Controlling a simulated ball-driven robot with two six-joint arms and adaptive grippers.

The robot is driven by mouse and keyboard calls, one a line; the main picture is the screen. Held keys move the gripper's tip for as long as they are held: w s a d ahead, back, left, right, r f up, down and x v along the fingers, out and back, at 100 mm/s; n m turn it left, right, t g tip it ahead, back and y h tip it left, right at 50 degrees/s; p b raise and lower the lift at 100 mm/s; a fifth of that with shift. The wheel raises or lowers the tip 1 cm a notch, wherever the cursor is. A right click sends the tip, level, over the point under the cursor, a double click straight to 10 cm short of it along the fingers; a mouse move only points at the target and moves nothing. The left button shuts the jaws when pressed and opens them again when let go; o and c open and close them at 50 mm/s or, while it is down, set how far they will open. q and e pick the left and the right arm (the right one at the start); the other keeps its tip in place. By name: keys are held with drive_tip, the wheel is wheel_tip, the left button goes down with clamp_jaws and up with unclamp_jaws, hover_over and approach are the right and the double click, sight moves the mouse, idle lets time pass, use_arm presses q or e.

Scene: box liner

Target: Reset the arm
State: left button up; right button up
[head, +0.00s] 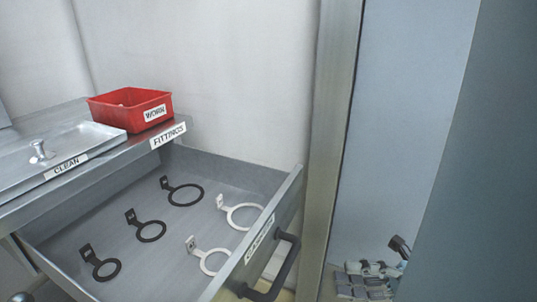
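My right gripper (368,281) seems to be the small grey jointed shape low in the right part of the head view, in front of a pale blue panel. It is too small to tell whether its fingers are open or shut, and I see nothing clearly held. It is apart from the open drawer (187,163), to the right of its black handle (272,270). My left gripper cannot be made out.
Three black ring brackets (151,231) and two white ones (243,215) lie in the drawer. A red bin (130,108) and a metal tray (62,151) labelled CLEAN stand on the counter marked FITTINGS. A metal post (337,130) rises right of the drawer.

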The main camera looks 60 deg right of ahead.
idle(0.5)
drive_tip(key=w+a+f+m+h, duration=0.2)
drive_tip(key=w+f+m+h, duration=0.4)
drive_tip(key=w+f, duration=0.25)
wheel_tip(320, 180, down, 15)
drive_tip(key=a+m+g+h, duration=0.2)
drive_tip(key=m+g+h, duration=0.1)
drive_tip(key=m+g, duration=0.3)
drive_tip(key=s+a+f+m+g, duration=0.3)
drive_tip(key=s+f+m+g, duration=0.2)
drive_tip(key=s+f+m, duration=0.4)
drive_tip(key=s+f+m+g, duration=0.3)
drive_tip(key=s+g, duration=0.3)
drive_tip(key=s, duration=0.5)
drive_tip(key=shift+a+f+h, duration=0.2)
drive_tip(key=shift+f+h, duration=0.2)
drive_tip(key=shift+f, duration=0.25)
